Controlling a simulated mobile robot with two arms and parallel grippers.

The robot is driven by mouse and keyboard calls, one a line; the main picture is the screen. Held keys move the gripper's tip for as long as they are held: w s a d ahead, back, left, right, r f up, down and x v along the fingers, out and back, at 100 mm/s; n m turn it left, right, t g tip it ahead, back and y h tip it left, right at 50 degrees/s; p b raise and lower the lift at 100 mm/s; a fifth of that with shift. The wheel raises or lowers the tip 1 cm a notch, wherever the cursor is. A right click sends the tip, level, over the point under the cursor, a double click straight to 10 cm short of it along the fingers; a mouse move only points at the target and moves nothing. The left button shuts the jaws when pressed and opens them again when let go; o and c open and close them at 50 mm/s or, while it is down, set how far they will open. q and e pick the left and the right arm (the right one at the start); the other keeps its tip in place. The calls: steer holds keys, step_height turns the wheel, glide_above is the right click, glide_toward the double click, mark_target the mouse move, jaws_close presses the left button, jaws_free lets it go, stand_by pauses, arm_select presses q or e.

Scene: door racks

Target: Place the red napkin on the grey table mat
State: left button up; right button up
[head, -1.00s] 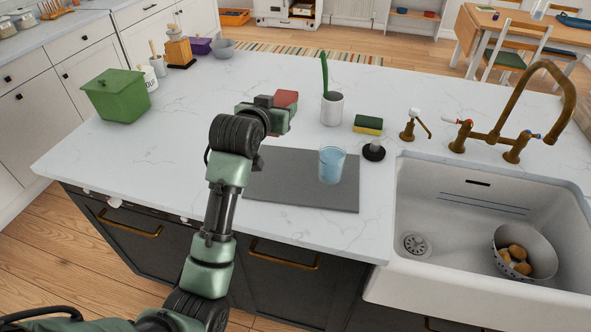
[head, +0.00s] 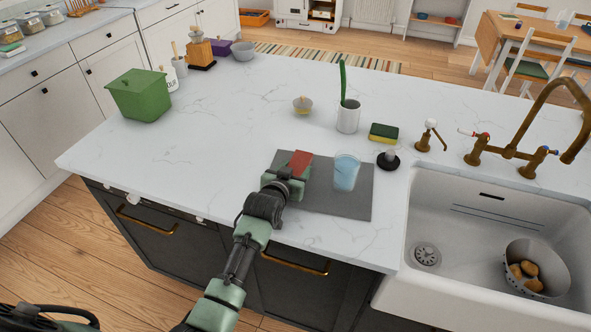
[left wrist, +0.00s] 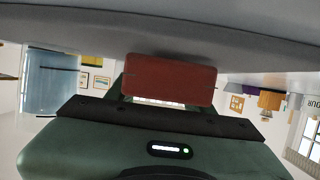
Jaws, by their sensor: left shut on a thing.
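The red napkin (head: 299,163) is held at the tip of my left gripper (head: 296,168), over the left part of the grey table mat (head: 348,205). In the left wrist view the napkin (left wrist: 170,79) shows as a flat red block between the fingers, close to the grey mat surface (left wrist: 150,30). I cannot tell for sure whether it touches the mat. My right gripper is not in view.
The sink (head: 480,235) is at the right. The counter left of the mat is clear.

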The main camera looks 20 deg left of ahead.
arm_select(q)
steer(key=shift+f, duration=0.2)
steer(key=o, duration=1.5)
steer(key=shift+c, duration=0.2)
steer(key=shift+r, duration=0.15)
steer(key=shift+s, duration=0.3)
steer(key=b+v, duration=0.1)
steer(key=v, duration=0.9)
steer(key=shift+s+r, duration=0.3)
steer(key=shift+s, duration=0.35)
